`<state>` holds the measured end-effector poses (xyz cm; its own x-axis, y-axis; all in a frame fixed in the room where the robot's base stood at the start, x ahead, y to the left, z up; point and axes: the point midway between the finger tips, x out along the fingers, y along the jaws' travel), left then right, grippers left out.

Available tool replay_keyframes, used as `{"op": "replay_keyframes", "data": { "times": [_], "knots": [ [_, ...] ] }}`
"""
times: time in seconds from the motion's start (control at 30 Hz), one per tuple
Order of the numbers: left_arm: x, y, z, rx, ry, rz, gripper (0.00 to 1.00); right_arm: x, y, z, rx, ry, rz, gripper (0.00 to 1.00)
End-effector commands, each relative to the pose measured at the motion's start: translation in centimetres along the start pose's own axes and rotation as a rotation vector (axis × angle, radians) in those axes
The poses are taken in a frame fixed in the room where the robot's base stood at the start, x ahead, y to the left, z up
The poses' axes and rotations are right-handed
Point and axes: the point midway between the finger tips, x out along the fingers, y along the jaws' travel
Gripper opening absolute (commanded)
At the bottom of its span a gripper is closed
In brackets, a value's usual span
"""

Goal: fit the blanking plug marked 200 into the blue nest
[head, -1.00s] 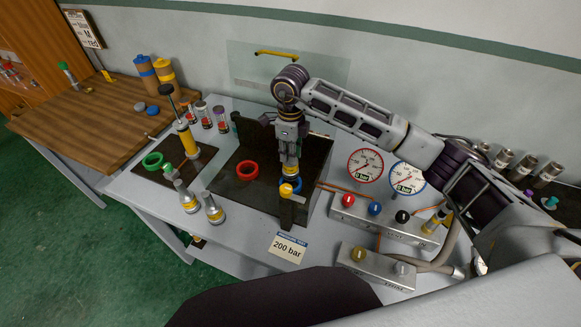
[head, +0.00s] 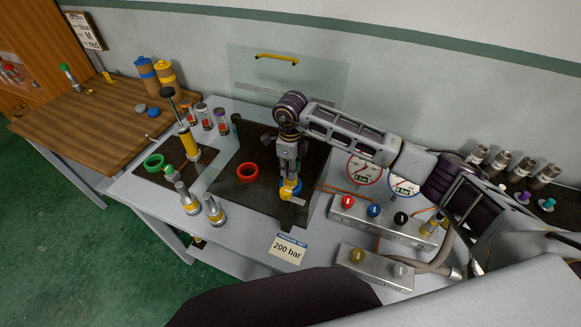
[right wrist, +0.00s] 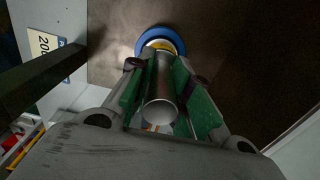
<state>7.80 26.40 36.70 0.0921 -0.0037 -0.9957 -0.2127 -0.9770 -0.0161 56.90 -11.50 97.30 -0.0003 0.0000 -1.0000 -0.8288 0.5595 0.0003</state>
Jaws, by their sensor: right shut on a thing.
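My right gripper (head: 289,172) is shut on a silver metal plug (right wrist: 161,103), held between its green finger pads. In the right wrist view, the plug's far end, with a pale and yellow band (right wrist: 162,45), is within the outline of the blue nest (right wrist: 152,35). In the head view the gripper is right above the blue nest (head: 297,189), which is partly hidden. I cannot tell how deep the plug sits, and no mark on it is readable. My left gripper is not in view.
A red ring nest (head: 248,172) is on the same dark plate (head: 228,185). A dark post (head: 287,215) with a yellow top stands in front of the blue nest. A "200 bar" card (head: 288,249) lies in front.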

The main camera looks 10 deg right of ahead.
Motion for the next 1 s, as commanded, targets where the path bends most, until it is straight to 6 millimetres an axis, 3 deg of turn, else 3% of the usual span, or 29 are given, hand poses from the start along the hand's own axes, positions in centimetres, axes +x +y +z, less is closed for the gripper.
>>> {"op": "replay_keyframes", "data": {
  "times": [0.5, 0.53, 0.67, 1.0],
  "knots": [
    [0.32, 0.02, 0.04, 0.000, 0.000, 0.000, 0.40, 0.63, -0.02, 0.03, -0.001, -0.001, -0.002, 0.00],
    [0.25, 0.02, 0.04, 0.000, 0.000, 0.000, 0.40, 0.63, 0.01, 0.00, -0.001, 0.000, -0.001, 0.24],
    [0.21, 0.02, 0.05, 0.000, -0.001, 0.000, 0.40, 0.58, 0.00, 0.00, -0.001, 0.000, -0.001, 0.41],
    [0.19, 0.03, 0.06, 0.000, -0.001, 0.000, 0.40, 0.55, -0.01, -0.01, -0.001, 0.000, -0.001, 0.42]
  ]
}}
